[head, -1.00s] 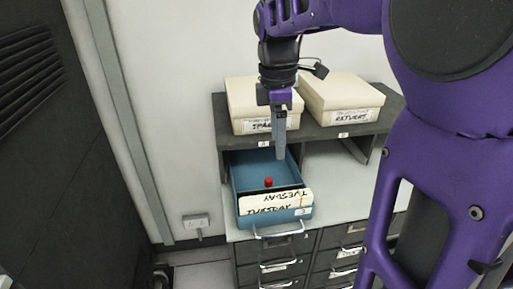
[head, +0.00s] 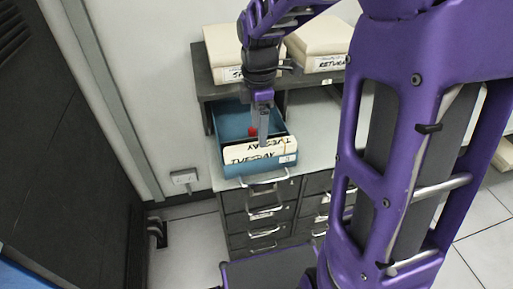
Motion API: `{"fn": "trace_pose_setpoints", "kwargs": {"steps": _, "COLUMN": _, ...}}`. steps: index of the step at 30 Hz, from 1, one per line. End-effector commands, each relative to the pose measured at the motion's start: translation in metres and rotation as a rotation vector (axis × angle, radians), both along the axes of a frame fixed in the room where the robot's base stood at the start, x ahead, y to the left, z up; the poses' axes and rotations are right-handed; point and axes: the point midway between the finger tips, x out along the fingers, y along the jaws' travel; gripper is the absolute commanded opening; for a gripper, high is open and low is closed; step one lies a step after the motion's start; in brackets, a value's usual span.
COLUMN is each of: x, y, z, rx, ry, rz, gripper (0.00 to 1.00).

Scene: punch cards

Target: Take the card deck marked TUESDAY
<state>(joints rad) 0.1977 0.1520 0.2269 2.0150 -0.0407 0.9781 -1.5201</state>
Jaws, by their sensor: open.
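A cream card deck (head: 234,156) marked TUESDAY stands at the front of an open blue tray (head: 229,122) on the cabinet top. The word shows twice, once on its front face and once along its upper edge. My gripper (head: 263,141) points down over the tray, its fingers overlapping the deck's upper edge in the head view. It holds nothing that I can see. The fingers are seen edge-on, so their gap is hidden, and I cannot tell whether they touch the deck.
A small red piece (head: 251,132) shows inside the tray, behind the deck. Two cream boxes, one (head: 222,46) left and one marked RETURNS (head: 322,35) right, sit on the dark shelf (head: 202,85). A dark drawer cabinet (head: 236,222) stands below. The grey top (head: 313,125) right of the tray is clear.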

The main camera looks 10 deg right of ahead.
Motion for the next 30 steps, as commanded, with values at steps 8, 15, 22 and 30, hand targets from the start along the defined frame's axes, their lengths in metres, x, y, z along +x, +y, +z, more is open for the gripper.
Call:
{"fn": "trace_pose_setpoints", "kwargs": {"steps": 8, "x": -0.002, "y": -0.004, "z": -0.041, "rx": 0.0, "ry": 0.004, "rz": 0.0, "gripper": 0.72}}
{"fn": "trace_pose_setpoints", "kwargs": {"steps": 15, "x": -0.001, "y": -0.004, "z": -0.05, "rx": 0.0, "ry": 0.001, "rz": 0.0, "gripper": 0.72}}
{"fn": "trace_pose_setpoints", "kwargs": {"steps": 22, "x": -0.001, "y": -0.004, "z": -0.049, "rx": 0.0, "ry": 0.001, "rz": 0.0, "gripper": 0.53}}
{"fn": "trace_pose_setpoints", "kwargs": {"steps": 30, "x": -0.001, "y": -0.004, "z": -0.049, "rx": 0.0, "ry": 0.001, "rz": 0.0, "gripper": 0.04}}
